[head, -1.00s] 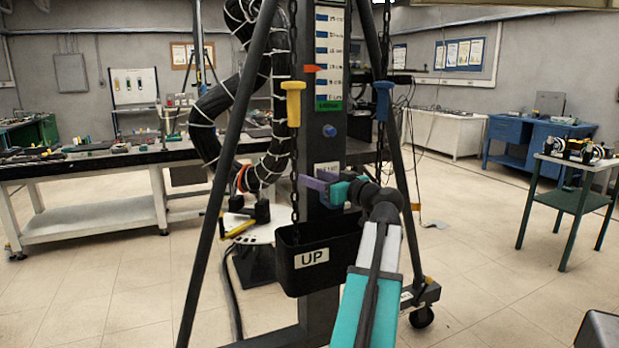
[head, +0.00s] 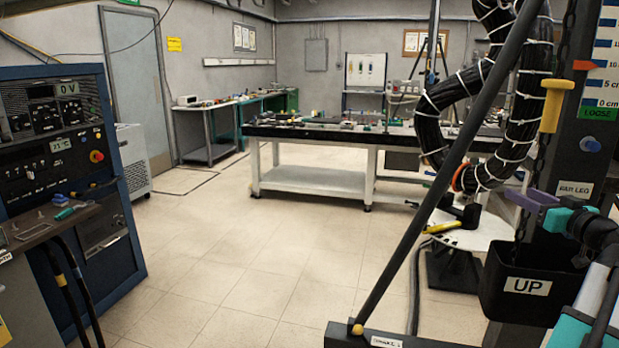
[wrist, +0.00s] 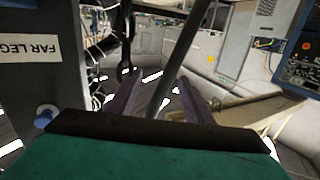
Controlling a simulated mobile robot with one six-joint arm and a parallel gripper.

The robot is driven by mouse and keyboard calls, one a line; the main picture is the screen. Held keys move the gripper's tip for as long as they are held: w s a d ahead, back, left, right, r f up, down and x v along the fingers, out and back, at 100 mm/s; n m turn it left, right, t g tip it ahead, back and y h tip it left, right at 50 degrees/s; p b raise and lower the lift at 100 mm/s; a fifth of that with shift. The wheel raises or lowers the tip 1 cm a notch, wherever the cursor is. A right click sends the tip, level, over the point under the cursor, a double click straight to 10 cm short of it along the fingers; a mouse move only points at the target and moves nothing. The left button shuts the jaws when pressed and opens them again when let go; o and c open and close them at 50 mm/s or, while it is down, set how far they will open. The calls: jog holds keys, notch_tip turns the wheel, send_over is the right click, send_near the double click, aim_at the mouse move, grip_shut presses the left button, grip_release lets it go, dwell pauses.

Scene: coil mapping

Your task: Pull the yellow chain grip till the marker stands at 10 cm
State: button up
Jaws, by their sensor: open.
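The yellow chain grip (head: 553,103) hangs on its chain beside the dark post in the head view. The orange marker (head: 585,65) points at the scale (head: 606,45), level with a label reading about 10; the right edge cuts the scale off. A green tag under it reads LOOSE (head: 599,114). My gripper (head: 528,199) is open, with purple fingers below the yellow grip, near the lower chain. In the wrist view my gripper (wrist: 158,100) shows two spread fingers with nothing clearly held; a dark leg crosses behind them. The yellow grip is not seen there.
A black bin marked UP (head: 524,287) hangs below my gripper. A slanted stand leg (head: 435,190) is to its left. A blue control cabinet (head: 62,150) stands at far left, a workbench (head: 315,180) behind. The floor between is free.

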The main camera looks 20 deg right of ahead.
jog(key=w+a+f+n+g+y+p, duration=0.2)
jog(key=w+a+f+y, duration=0.5)
jog(key=w+a+f, duration=1.3)
jog(key=w+a+f+n+g+y+p, duration=0.3)
jog(key=a+f+g, duration=0.4)
jog(key=a+f, duration=1.85)
jog(key=s+a+f+n+g+p, duration=0.1)
jog(key=s+a+f+g, duration=0.3)
jog(key=s+a+f, duration=0.6)
jog(key=s+a+f+g, duration=0.4)
jog(key=s+a+f, duration=0.45)
jog(key=a, duration=0.35)
jog(key=s+a+f+g+h, duration=0.1)
jog(key=s+a+f+g, duration=0.15)
jog(key=s+f, duration=0.4)
jog(key=s+d+m+g+h, duration=0.1)
jog(key=s+d+h, duration=0.1)
jog(key=s+d, duration=0.2)
jog(key=s+d+f+m+g+h, duration=0.1)
jog(key=s+d+m+g+h, duration=0.1)
jog(key=s, duration=0.8)
jog(key=d+h+p, duration=0.1)
jog(key=d, duration=0.1)
jog(key=shift+d, duration=0.4)
